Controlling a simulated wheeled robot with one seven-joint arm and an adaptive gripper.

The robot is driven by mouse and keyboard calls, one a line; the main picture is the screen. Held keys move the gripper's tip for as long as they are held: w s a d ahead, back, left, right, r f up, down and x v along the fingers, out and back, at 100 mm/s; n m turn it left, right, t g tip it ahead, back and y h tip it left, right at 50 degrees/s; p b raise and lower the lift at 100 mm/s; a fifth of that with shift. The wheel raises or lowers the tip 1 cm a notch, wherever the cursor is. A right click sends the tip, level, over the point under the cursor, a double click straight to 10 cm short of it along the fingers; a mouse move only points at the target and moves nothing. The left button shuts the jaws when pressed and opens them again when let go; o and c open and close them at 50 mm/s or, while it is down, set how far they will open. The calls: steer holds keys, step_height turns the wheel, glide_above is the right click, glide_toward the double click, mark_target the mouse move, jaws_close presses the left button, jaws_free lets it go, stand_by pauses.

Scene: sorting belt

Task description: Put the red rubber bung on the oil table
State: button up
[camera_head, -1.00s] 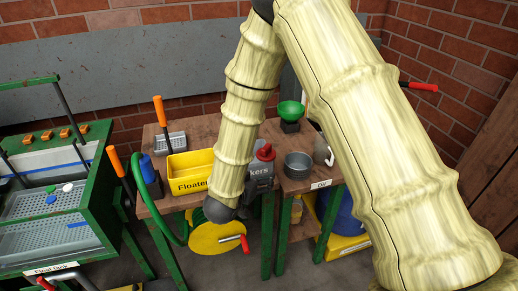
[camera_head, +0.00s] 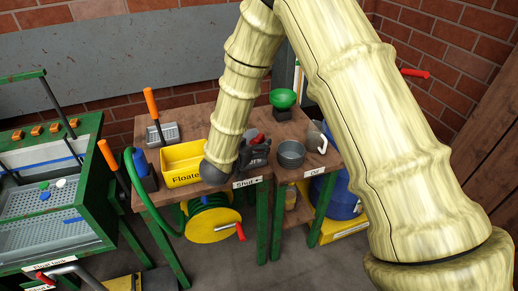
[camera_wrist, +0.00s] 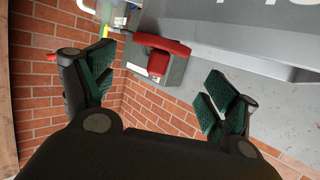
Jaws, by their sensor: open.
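A small red thing (camera_head: 257,138) shows at the back of the left table, beside my arm's end. It may be the red rubber bung, but it is too small and partly hidden to tell. The oil table (camera_head: 303,178), labelled "Oil", stands to its right.
The oil table bears a grey pot (camera_head: 291,154), a green funnel (camera_head: 283,98) and a pale mug (camera_head: 315,138). A yellow floater bin (camera_head: 182,165) stands left of my arm. A green-framed tank (camera_head: 85,215) is at far left. Brick walls close off the back.

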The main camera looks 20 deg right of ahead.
steer(key=p+x, duration=0.1)
steer(key=x, duration=0.3)
steer(key=shift+d, duration=0.3)
steer(key=shift+s, duration=0.1)
steer(key=shift+c, duration=0.4)
steer(key=c, duration=1.5)
